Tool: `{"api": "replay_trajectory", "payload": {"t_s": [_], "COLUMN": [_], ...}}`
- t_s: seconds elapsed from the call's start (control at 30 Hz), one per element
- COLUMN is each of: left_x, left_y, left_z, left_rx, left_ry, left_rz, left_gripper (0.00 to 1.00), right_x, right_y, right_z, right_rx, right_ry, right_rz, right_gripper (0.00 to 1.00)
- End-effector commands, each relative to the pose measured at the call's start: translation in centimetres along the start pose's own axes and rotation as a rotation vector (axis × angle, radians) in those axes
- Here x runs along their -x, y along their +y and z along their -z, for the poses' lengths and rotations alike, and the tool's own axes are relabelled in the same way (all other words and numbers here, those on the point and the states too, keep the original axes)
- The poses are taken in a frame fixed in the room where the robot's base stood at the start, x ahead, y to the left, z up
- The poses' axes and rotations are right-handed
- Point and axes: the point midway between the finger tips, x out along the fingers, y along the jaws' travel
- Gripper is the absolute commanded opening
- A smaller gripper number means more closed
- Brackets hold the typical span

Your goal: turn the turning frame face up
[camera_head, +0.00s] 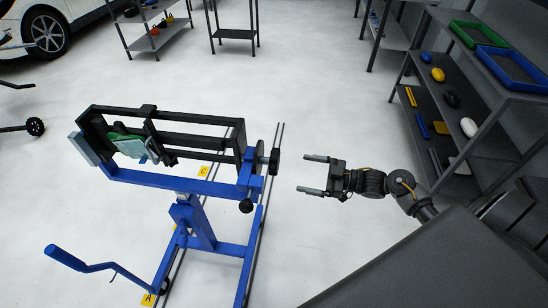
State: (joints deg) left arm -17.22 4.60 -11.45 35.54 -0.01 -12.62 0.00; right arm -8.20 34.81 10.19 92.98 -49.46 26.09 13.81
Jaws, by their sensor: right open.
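The turning frame is a black rectangular frame (185,141) carried on a blue stand (200,225) left of centre in the head view. The black frame lies roughly level along the stand's top, with a green and grey part (130,146) held in its left end. I cannot tell which side of it faces up. A black round knob or disc (262,160) sits at its right end. My left gripper is not in view.
A dark shelf unit (470,150) at the right holds a green tray (478,34), a blue tray (515,68) and several small items. A white car (75,18) and more shelves stand at the back. Yellow markers (203,171) lie by floor rails. The floor between is clear.

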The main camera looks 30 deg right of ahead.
Motion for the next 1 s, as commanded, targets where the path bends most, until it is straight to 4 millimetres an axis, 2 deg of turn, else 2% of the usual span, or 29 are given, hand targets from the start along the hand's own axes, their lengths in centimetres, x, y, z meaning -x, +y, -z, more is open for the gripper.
{"api": "replay_trajectory", "payload": {"t_s": [0.03, 0.13, 0.3, 0.43, 0.8, 1.0], "left_x": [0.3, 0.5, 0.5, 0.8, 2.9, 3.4], "left_y": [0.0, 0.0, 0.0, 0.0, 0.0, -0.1], "left_z": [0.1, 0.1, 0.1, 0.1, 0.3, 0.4], "left_rx": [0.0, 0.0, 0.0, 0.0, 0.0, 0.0], "left_ry": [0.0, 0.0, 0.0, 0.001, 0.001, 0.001], "left_rz": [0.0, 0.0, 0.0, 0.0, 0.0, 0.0], "left_gripper": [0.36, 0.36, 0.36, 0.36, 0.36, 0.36], "right_x": [0.1, 0.1, 0.1, -0.7, -7.3, -9.7], "right_y": [-0.1, -0.4, -0.6, -0.6, -1.1, -1.3], "right_z": [1.9, 3.8, 4.5, 4.6, 5.1, 5.0], "right_rx": [0.021, 0.042, 0.049, 0.049, 0.048, 0.049], "right_ry": [0.02, 0.046, 0.056, 0.057, 0.057, 0.054], "right_rz": [0.032, 0.075, 0.089, 0.087, 0.085, 0.084], "right_gripper": [0.93, 0.93, 0.93, 0.93, 0.93, 0.93]}}
